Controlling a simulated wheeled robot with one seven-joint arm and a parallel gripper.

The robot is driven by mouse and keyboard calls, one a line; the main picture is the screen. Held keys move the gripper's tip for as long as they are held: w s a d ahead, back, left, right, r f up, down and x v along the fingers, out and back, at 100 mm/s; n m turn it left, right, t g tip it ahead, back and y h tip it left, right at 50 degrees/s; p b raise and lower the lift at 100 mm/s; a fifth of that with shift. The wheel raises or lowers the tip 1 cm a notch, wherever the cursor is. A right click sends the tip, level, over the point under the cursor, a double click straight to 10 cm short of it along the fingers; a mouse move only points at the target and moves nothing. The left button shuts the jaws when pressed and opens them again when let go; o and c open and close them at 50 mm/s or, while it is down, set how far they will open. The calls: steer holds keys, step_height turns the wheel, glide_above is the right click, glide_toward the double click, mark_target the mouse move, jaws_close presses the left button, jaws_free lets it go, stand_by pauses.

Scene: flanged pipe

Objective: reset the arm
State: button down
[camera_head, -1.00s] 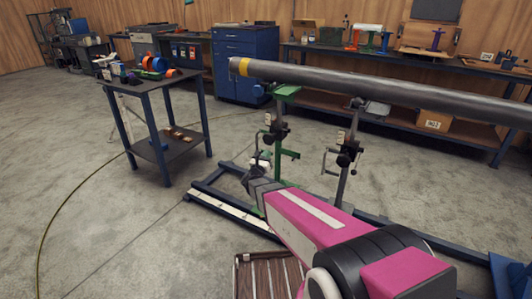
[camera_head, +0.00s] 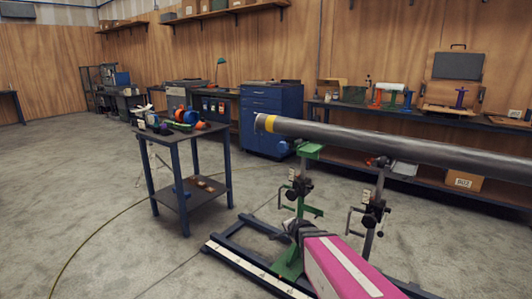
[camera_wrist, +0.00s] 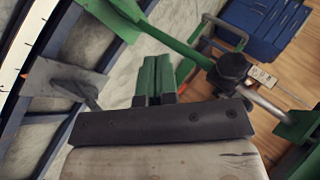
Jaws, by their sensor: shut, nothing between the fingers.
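My gripper (camera_head: 296,230) is at the end of my pink arm, low in the head view, in front of the green pipe stand (camera_head: 290,264). It is small and dark there. In the wrist view, the gripper fingers (camera_wrist: 153,78) look like two green pieces side by side, shut with nothing between them, beyond a dark bolted bar. The long grey pipe (camera_head: 400,148) with a yellow band near its left end rests across the stands, above and apart from my gripper. Whether my gripper touches the green stand cannot be told.
A second stand (camera_head: 373,215) holds the pipe further right. A blue floor frame (camera_head: 240,236) lies under the stands. A small table (camera_head: 178,135) with tools is at left. A blue cabinet (camera_head: 262,115) and a workbench (camera_head: 420,112) line the back wall.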

steer(key=s+d+n+g+h, duration=0.1)
steer(key=s+d+n+g, duration=0.3)
steer(key=s, duration=0.5)
steer(key=s+d+n+g+h, duration=0.1)
steer(key=s+d+n+g, duration=0.3)
steer(key=s+n, duration=0.3)
steer(key=shift+s+d+g, duration=0.35)
steer(key=shift+s+g, duration=0.25)
steer(key=shift+s, duration=0.4)
